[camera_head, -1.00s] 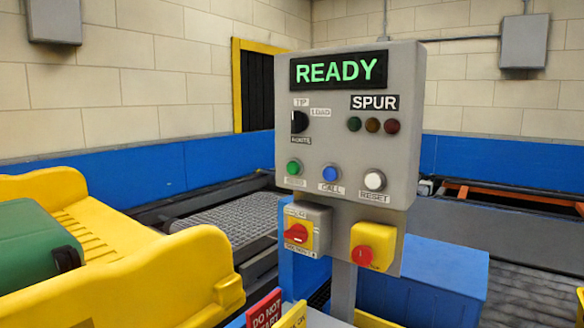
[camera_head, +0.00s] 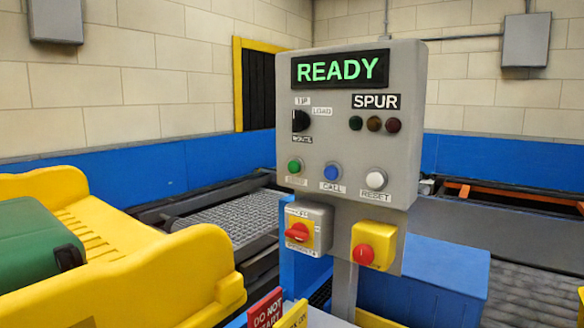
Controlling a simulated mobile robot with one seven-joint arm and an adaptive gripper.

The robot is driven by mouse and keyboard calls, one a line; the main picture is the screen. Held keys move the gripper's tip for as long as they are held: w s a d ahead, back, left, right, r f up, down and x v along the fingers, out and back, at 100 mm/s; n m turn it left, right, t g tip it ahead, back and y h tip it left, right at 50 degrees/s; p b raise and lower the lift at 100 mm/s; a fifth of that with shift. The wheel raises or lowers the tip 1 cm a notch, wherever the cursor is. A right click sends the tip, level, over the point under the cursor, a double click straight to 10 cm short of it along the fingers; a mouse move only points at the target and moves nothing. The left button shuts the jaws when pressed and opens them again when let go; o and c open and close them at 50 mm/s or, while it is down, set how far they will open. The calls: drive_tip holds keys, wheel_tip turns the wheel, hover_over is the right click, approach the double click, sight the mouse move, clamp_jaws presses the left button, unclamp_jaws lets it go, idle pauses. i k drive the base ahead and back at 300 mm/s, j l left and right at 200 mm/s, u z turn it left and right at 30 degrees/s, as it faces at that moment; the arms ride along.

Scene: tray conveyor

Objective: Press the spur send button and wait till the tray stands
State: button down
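The grey control panel (camera_head: 340,150) stands upright on a post in the middle of the view. Its display (camera_head: 340,70) reads READY in green. A green button (camera_head: 294,166) sits lower left with a label too blurred to read for sure. A blue CALL button (camera_head: 332,172) and a white RESET button (camera_head: 376,179) are beside it. Three dim lamps (camera_head: 374,124) sit under the word SPUR. A yellow tray (camera_head: 190,262) with a green suitcase (camera_head: 36,250) on it stands at the left. My gripper is not in view.
A red rotary switch (camera_head: 298,232) and a red stop button on a yellow box (camera_head: 373,245) hang below the panel. A red sign (camera_head: 265,310) stands at the front. A conveyor (camera_head: 235,215) runs behind; a blue bin (camera_head: 425,280) is at the right.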

sight(294, 167)
drive_tip(key=i+l, duration=0.1)
drive_tip(key=l, duration=0.2)
drive_tip(key=i+l, duration=0.1)
drive_tip(key=l, duration=0.2)
drive_tip(key=i+l, duration=0.1)
drive_tip(key=l, duration=0.2)
drive_tip(key=u, duration=1.65)
